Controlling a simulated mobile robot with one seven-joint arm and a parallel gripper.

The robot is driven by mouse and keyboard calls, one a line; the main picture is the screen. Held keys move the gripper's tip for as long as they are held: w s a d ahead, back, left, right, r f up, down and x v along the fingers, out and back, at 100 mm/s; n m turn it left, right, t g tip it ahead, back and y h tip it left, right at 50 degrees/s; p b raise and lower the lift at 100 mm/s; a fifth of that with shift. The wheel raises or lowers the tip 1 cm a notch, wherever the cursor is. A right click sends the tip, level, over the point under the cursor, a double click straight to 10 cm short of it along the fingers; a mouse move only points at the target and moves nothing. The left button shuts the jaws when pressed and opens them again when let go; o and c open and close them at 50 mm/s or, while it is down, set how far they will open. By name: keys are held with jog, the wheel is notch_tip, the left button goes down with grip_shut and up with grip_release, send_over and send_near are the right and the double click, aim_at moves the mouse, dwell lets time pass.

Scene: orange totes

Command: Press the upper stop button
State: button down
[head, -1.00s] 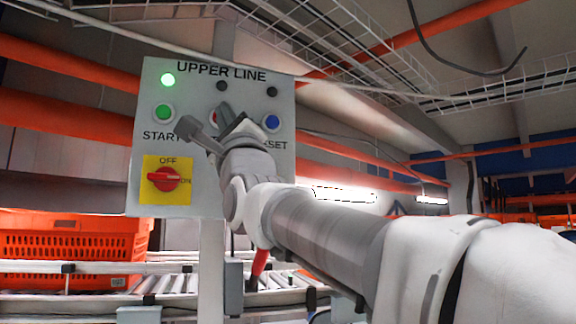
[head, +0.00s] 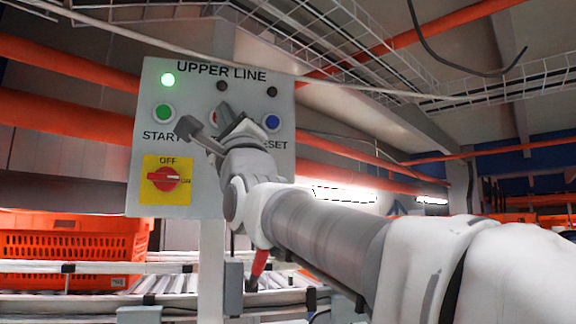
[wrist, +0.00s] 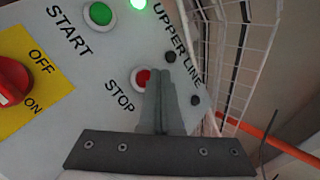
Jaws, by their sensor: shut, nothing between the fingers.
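The upper stop button (wrist: 142,79) is red with a pale ring, above the word STOP on the grey UPPER LINE panel (head: 149,85). In the wrist view my closed fingers (wrist: 163,74) reach to the button's right edge and cover part of it. In the head view my gripper (head: 224,108) is in front of the panel's middle and hides most of the button; a thin red sliver shows. My gripper is shut and empty. I cannot tell whether the fingertips touch the button.
A lit green lamp (head: 168,79) and green START button (head: 163,113) are on the left. A blue button (head: 271,123) is on the right. A red rotary switch (head: 165,179) sits below START. Orange totes (head: 75,245) and a roller conveyor (head: 180,283) lie beyond.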

jog(key=shift+w, duration=0.1)
jog(key=shift+w+a, duration=0.15)
jog(key=shift+w, duration=0.2)
jog(key=shift+w+a, duration=0.15)
jog(key=shift+w, duration=0.25)
dwell(1.1)
jog(key=shift+s+f+b, duration=0.1)
jog(key=shift+b, duration=0.25)
jog(key=shift+s+d+b, duration=0.25)
jog(key=shift+s+b, duration=0.4)
jog(key=shift+s, duration=0.05)
